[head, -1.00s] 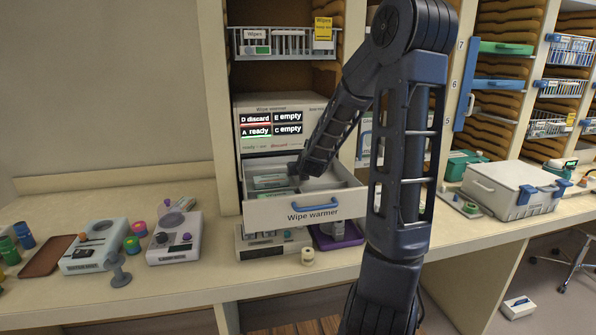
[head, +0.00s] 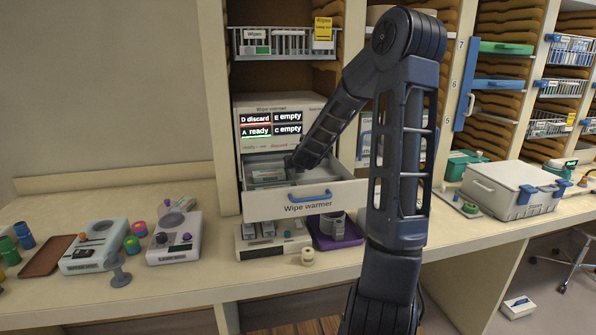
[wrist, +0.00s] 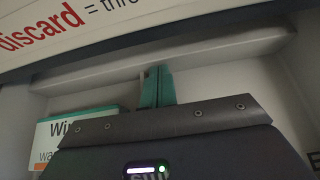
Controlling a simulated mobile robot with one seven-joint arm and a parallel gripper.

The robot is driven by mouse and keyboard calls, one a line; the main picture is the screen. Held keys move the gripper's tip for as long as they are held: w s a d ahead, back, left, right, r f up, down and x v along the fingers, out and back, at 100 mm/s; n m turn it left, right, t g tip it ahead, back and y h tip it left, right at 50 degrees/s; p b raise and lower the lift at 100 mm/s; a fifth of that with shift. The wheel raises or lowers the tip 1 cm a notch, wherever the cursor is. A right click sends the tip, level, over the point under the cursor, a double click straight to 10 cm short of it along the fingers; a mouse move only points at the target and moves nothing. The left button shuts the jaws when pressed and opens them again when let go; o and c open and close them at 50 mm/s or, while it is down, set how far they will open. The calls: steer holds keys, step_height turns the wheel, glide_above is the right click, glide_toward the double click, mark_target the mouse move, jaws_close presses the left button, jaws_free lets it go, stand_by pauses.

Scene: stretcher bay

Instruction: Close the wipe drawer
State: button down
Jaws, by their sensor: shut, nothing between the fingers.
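The wipe drawer (head: 262,206), labelled "Wipe warmer" with a blue handle (head: 310,195), stands part-way out of the wipe warmer (head: 316,107). A wipe packet (head: 268,176) lies inside it at the left. My gripper's teal fingers (wrist: 157,87) are shut and empty in the wrist view. They are inside the drawer, close to a pale wall, but contact cannot be told. The packet (wrist: 82,127) shows at their left. In the head view the arm reaches down into the drawer, and the fingertips are not clear.
Below the drawer are a grey device (head: 277,242), a purple tray (head: 338,232) and a small cream roll (head: 308,256) on the counter. A wire basket (head: 286,42) is above the warmer.

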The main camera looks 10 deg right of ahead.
steer(key=shift+w, duration=1.9)
steer(key=shift+s, duration=0.15)
steer(key=s, duration=0.4)
steer(key=shift+s+d+r, duration=0.1)
steer(key=shift+s, duration=0.05)
steer(key=v, duration=0.4)
steer(key=shift+s+r, duration=0.2)
steer(key=shift+s, duration=0.05)
steer(key=shift+v, duration=1.35)
steer(key=shift+s+r, duration=0.1)
steer(key=shift+s, duration=0.25)
steer(key=shift+s+r, duration=0.35)
steer(key=shift+s, duration=0.2)
steer(key=shift+r, duration=0.15)
